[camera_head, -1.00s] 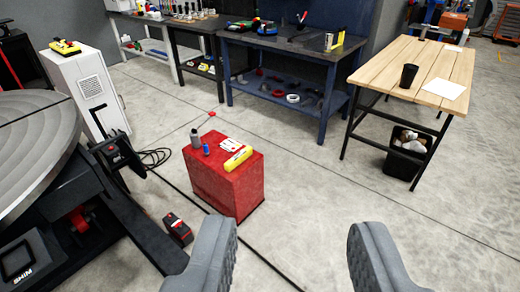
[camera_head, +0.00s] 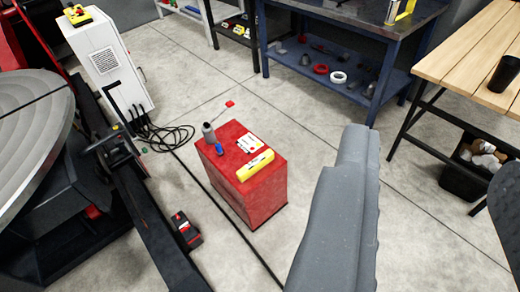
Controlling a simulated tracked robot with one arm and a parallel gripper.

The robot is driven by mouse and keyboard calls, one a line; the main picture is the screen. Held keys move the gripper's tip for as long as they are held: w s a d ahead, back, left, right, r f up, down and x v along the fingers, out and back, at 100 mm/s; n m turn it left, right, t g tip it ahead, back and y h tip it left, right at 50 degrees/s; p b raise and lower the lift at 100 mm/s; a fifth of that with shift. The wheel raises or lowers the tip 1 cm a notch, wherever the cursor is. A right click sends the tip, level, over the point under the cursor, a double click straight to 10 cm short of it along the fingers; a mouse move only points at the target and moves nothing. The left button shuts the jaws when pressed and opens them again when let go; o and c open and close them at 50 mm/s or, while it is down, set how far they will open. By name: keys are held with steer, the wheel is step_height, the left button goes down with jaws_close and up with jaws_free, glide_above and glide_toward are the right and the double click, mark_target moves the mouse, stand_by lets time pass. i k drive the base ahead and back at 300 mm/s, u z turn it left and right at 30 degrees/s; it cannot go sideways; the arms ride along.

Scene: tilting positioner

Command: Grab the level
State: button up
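A yellow block-like item (camera_head: 257,165), which looks like the level, lies on top of a red box (camera_head: 262,198) at its front right edge. The red box stands on the floor left of the picture's middle. The fingers appear to the right of the red box. The right finger is cut off by the picture edge. The yellow item is apart from both fingers and fully visible.
On the red box also stand a grey cylinder (camera_head: 208,132), a blue piece (camera_head: 219,149) and a white-and-red card (camera_head: 249,143). A round grey positioner table (camera_head: 30,140) fills the left. A red-black tool (camera_head: 186,230) lies left of the box. A wooden table (camera_head: 465,55) is right.

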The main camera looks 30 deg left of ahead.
mark_target(243, 174)
steer(key=u, duration=0.35)
steer(key=i, duration=1.5)
steer(key=u, duration=0.5)
